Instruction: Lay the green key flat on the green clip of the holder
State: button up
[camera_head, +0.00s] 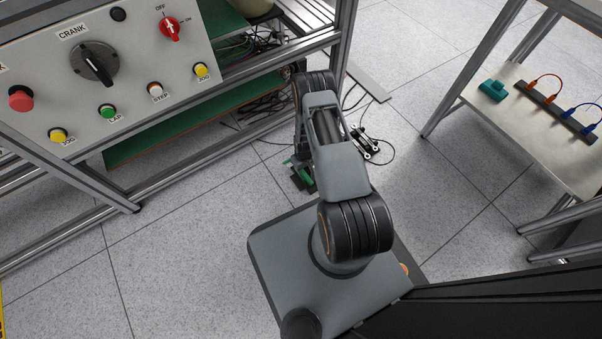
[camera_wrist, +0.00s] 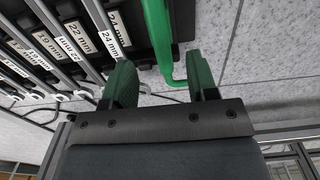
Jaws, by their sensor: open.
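The green key (camera_wrist: 160,42) is a bent bar in the wrist view. Its long part runs along the right part of a dark holder (camera_wrist: 180,22), and its short bent end shows past the holder's edge, over grey floor. I cannot tell whether it is seated in the green clip, which I cannot make out. My gripper (camera_wrist: 162,84) has two green fingertips, wide apart and with nothing between them. The key's bent end appears ahead of the gap, nearer the right fingertip. In the head view my arm hides most of the gripper and surrounding area.
Grey bars with labels such as 24 mm, 22 mm and 19 mm (camera_wrist: 112,38) lie left of the key. In the head view, a control panel (camera_head: 130,75) on a metal frame stands left, a table (camera_head: 530,125) stands right, and cables lie on the floor.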

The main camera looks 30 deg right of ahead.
aim_at(304, 172)
jog(key=shift+f+b, duration=1.7)
jog(key=shift+f, duration=0.95)
grip_shut()
jog(key=shift+r, duration=0.15)
